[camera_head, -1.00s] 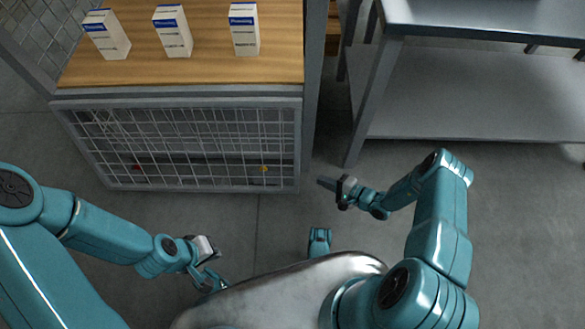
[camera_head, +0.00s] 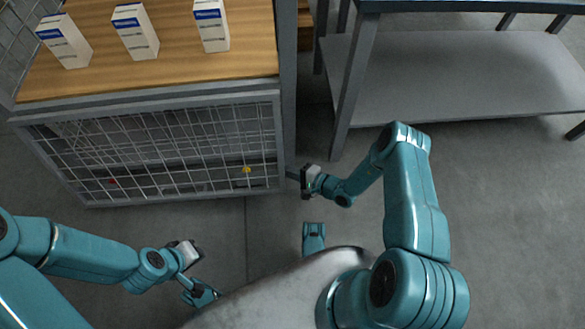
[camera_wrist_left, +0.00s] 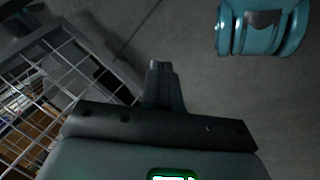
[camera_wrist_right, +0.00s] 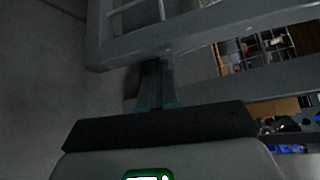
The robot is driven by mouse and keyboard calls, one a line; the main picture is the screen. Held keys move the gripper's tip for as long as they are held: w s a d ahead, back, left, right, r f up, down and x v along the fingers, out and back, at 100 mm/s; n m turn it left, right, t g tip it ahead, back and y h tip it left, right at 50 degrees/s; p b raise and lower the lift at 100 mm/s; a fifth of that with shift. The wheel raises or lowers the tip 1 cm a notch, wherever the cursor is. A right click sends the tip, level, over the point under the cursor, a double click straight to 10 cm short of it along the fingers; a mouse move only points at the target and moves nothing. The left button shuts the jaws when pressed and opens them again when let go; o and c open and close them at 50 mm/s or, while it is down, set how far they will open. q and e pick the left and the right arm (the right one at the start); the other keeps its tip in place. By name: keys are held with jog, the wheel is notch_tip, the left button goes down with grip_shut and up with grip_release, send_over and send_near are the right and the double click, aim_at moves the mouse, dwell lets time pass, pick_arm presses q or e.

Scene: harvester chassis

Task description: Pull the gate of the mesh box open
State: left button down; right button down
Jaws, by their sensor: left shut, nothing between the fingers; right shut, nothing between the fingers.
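The mesh box's gate, a grey-framed wire grid (camera_head: 150,150), fills the box front below the wooden top (camera_head: 165,55). My right gripper (camera_head: 291,175) is shut and empty, its tip at the gate's lower right edge. In the right wrist view its fingers (camera_wrist_right: 155,75) overlap a grey frame bar (camera_wrist_right: 215,28); a gap shows between this bar and another grey bar. Whether they touch, I cannot tell. My left gripper (camera_head: 188,283) is shut and empty, low in front of the gate and apart from it. The left wrist view shows the grid (camera_wrist_left: 50,85) at left.
Three white cartons (camera_head: 212,25) stand on the wooden top. A grey metal table with a lower shelf (camera_head: 450,75) stands at the right, one leg (camera_head: 352,90) close to my right arm. The floor (camera_head: 500,200) at the right is bare.

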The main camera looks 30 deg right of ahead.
jog(key=shift+s+r, duration=0.15)
jog(key=shift+s, duration=0.05)
